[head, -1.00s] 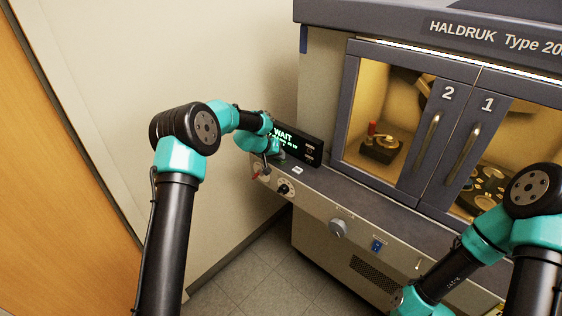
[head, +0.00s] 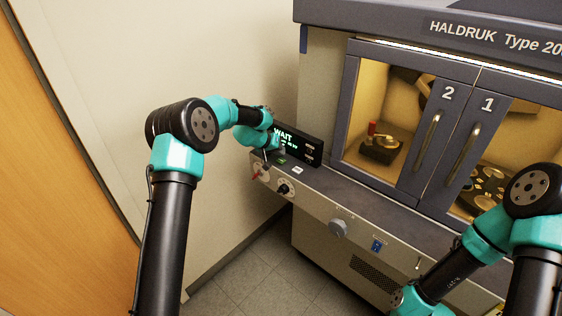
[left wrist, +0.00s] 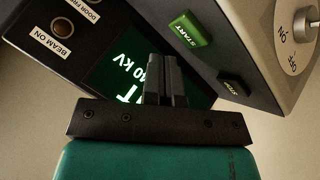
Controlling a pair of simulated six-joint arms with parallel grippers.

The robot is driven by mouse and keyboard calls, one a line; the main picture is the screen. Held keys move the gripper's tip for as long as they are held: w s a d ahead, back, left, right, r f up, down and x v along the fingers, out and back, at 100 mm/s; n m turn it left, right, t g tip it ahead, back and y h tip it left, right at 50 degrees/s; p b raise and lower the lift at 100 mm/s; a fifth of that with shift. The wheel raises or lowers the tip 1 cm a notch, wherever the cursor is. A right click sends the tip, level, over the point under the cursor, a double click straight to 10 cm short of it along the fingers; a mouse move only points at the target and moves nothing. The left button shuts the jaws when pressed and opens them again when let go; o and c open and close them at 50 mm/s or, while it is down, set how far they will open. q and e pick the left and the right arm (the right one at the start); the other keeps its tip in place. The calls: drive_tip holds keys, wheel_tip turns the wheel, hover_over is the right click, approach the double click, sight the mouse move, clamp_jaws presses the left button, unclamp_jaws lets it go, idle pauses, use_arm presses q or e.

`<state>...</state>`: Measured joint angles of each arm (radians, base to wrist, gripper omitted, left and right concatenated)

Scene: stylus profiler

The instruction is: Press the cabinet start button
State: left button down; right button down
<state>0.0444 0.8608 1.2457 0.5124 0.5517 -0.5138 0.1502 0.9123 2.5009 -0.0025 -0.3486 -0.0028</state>
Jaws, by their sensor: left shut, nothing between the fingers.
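The green START button (left wrist: 190,28) sits on the sloping top of the cabinet's control ledge. In the head view it shows as a small green patch (head: 281,160) below the display. My left gripper (left wrist: 165,58) is shut and empty, its two fingers together. In the left wrist view its tips are apart from the START button in the picture, a little below and left of it; whether they touch anything is unclear. In the head view the left gripper (head: 266,157) is small, just left of the button. A dark STOP button (left wrist: 234,87) lies nearby.
The display (head: 297,141) reads WAIT, partly covered by my left arm. Cabinet doors 2 (head: 434,125) and 1 (head: 484,135) are shut. A wall stands close behind my left arm.

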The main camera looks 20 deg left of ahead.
sight(280, 160)
use_arm(q)
drive_tip(key=shift+r, duration=2.2)
